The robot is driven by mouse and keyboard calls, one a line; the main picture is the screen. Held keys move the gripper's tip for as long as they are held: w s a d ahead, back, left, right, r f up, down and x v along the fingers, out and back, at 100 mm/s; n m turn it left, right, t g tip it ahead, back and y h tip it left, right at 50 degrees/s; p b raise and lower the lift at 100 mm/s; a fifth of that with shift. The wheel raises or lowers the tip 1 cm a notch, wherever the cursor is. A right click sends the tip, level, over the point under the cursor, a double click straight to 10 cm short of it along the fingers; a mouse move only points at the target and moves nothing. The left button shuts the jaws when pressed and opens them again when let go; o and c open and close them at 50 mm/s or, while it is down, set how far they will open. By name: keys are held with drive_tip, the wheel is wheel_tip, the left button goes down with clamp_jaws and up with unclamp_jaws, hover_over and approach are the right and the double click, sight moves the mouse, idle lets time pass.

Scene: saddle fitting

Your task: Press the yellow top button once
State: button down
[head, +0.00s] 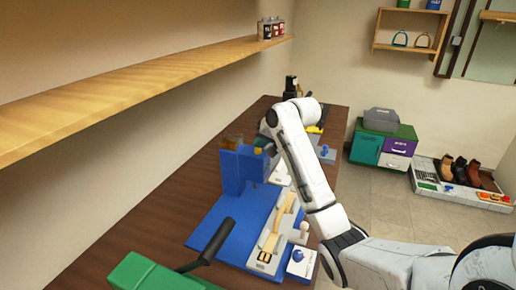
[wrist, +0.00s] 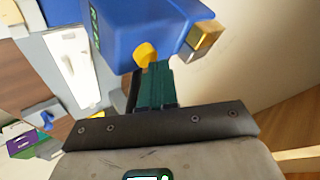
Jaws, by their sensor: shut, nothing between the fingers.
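The yellow top button (head: 258,150) sits on the upper part of the blue machine (head: 240,172). In the wrist view the yellow button (wrist: 145,54) is a small rounded knob on the edge of the blue housing (wrist: 140,22). My gripper (wrist: 157,66) has its dark green fingers together and empty, with the tips right beside the button. I cannot tell whether they touch it. In the head view my gripper (head: 264,140) is small and partly hidden by my arm, at the top of the machine.
A brass-coloured block (wrist: 206,38) sticks out of the housing near my fingers. The blue base (head: 215,222) carries a pale fixture (head: 276,225). A green unit with a black lever (head: 215,242) stands in front. A wooden shelf (head: 120,95) runs along the left wall.

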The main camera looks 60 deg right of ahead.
sight(261, 150)
drive_tip(key=shift+f, duration=0.2)
drive_tip(key=shift+r, duration=0.1)
drive_tip(key=shift+r+p, duration=0.95)
drive_tip(key=shift+p, duration=0.2)
drive_tip(key=shift+r+p, duration=2.15)
drive_tip(key=shift+r, duration=0.4)
